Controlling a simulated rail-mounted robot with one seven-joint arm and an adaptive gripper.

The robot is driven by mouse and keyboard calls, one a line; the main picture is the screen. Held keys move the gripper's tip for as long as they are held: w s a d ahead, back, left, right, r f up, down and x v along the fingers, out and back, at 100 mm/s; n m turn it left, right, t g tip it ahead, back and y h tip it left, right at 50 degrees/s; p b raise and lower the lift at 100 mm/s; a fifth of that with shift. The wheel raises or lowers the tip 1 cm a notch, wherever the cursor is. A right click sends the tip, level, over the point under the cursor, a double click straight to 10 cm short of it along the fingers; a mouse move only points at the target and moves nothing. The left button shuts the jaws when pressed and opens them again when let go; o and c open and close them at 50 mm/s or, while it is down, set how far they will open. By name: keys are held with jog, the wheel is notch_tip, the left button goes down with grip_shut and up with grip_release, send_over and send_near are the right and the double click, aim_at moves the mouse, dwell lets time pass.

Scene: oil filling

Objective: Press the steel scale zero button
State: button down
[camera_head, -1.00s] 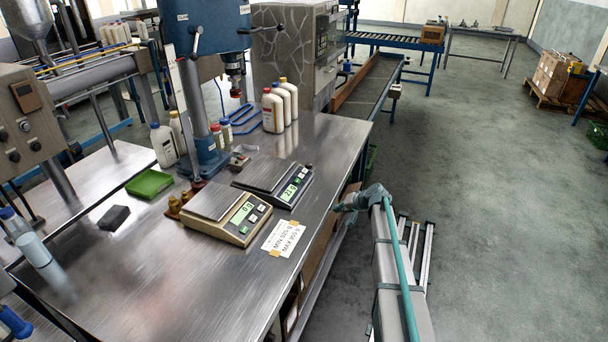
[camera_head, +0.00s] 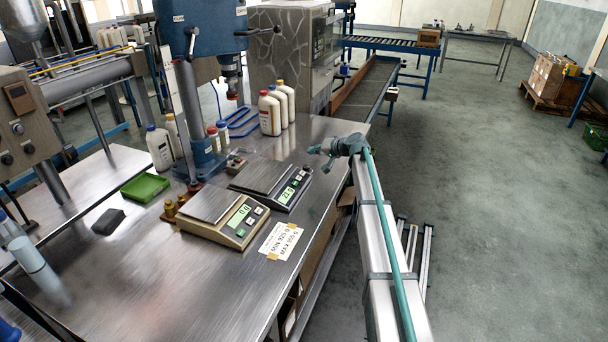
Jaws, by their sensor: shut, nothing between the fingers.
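Two scales stand side by side on the steel table. The nearer scale (camera_head: 222,217) has a beige body, a steel pan and a green display that seems to read 0.0. The farther scale (camera_head: 270,183) has a dark body, a steel pan and a lit display that seems to read about 23. Both have small buttons beside the display, too small to read; no marking tells which is the steel scale. My gripper (camera_head: 317,154) is shut and empty, to the right of and above the farther scale, apart from both.
A blue drill press (camera_head: 190,110) stands behind the scales. White bottles (camera_head: 272,112), a green tray (camera_head: 145,187) and a black block (camera_head: 108,221) are on the table. The table front is clear.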

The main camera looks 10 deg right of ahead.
aim_at(302, 173)
jog(key=shift+f, duration=0.15)
jog(key=f, duration=0.2)
jog(key=a+f+b, duration=0.1)
jog(key=f, duration=0.1)
jog(key=w+a+f, duration=0.1)
jog(key=f, duration=0.1)
jog(key=shift+w+f, duration=0.1)
jog(key=shift+f, duration=0.3)
jog(key=shift+w+a+f+b, duration=0.15)
jog(key=shift+a+f+b, duration=0.1)
jog(key=shift+f+b, duration=0.4)
jog(key=shift+f, duration=0.2)
dwell(0.9)
jog(key=shift+a+f+b, duration=0.1)
jog(key=shift+f+b, duration=0.1)
jog(key=shift+b, duration=0.4)
jog(key=shift+w+a+f+b, duration=0.1)
jog(key=shift+a+f+b, duration=0.05)
jog(key=shift+f+b, duration=0.3)
dwell(0.5)
jog(key=shift+r, duration=0.15)
jog(key=shift+d+r, duration=0.2)
jog(key=shift+r, duration=0.5)
jog(key=shift+r, duration=0.1)
